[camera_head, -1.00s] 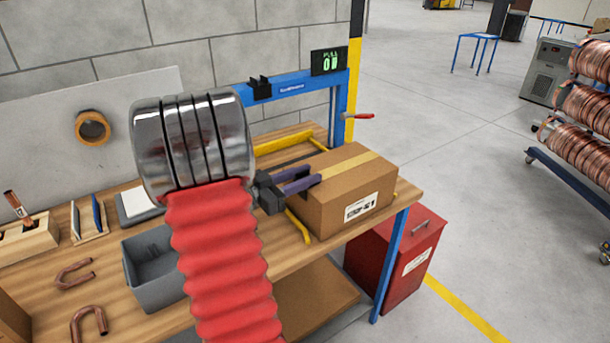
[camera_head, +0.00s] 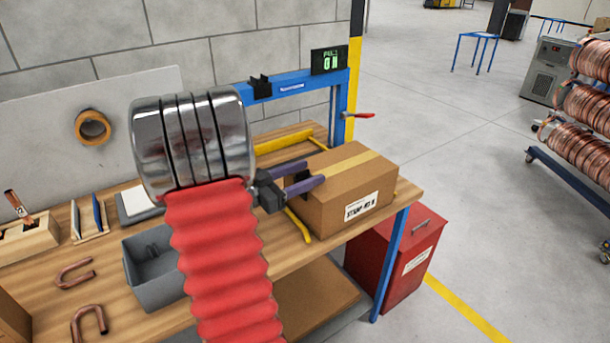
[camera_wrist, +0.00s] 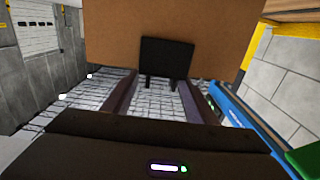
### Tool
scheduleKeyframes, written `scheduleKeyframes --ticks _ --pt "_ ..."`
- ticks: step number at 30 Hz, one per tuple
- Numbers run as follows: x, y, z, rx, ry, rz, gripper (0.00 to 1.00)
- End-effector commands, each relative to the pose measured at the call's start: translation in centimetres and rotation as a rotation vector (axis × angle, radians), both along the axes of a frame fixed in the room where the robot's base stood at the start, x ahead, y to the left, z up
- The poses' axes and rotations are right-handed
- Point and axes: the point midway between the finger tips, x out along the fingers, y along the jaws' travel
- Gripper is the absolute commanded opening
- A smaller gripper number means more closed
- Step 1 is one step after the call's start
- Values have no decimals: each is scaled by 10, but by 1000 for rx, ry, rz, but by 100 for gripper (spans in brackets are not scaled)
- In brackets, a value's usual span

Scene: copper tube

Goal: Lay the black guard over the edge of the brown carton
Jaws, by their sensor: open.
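The brown carton (camera_head: 345,195) stands on the right end of the wooden bench, with tape on top and a white label on its front. It also fills the top of the wrist view (camera_wrist: 215,35). The black guard (camera_wrist: 165,57) lies against the carton at its near edge, with two short legs reaching past that edge. My gripper (camera_head: 316,172) is at the carton's left top edge. Its two purple fingers are open, either side of the guard, and look clear of it in the wrist view. The guard is mostly hidden by the fingers in the head view.
A blue frame (camera_head: 290,86) with a black bracket and a display stands behind the carton. Yellow bars (camera_head: 284,151) lie around it. A grey bin (camera_head: 155,270) and bent copper tubes (camera_head: 88,322) are at left. A red cabinet (camera_head: 410,250) stands at the bench's right end.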

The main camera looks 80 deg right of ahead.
Motion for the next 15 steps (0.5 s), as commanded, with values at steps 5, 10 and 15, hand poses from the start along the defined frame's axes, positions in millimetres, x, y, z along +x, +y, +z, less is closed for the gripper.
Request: scheduleKeyframes --ticks 5,10,15 --pt "0 0 16 -3 -2 0 53" --pt "0 0 41 -5 -4 0 53" --pt "0 0 69 -4 -3 0 53"
